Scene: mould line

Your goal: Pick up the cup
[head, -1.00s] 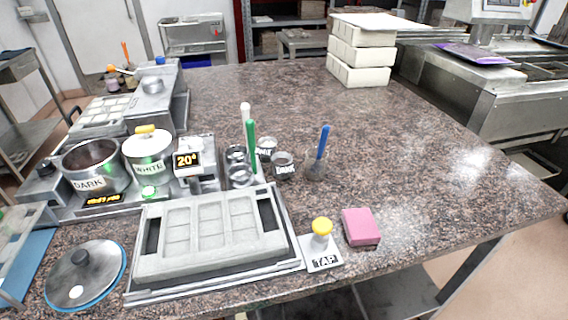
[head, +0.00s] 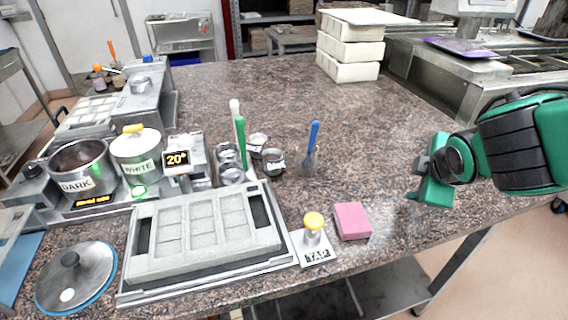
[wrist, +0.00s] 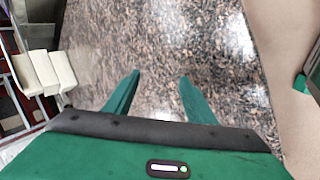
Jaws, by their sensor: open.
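Several small metal cups stand in a cluster right of the scale in the head view. One cup (head: 273,161) carries a dark label, and another cup (head: 258,144) stands just behind it. Two more cups, one of them the front cup (head: 232,177), sit by the green and white handles. My gripper (head: 420,180) is at the right edge of the table, well right of the cups. In the wrist view its two green fingers (wrist: 159,75) are apart with only bare speckled tabletop between them. No cup shows in the wrist view.
A clear container with a blue-handled tool (head: 309,160) stands right of the cups. In front are a grey mould (head: 205,232), a yellow-topped TAP piece (head: 314,240) and a pink block (head: 352,221). White blocks (head: 348,50) are stacked behind. The table's middle is clear.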

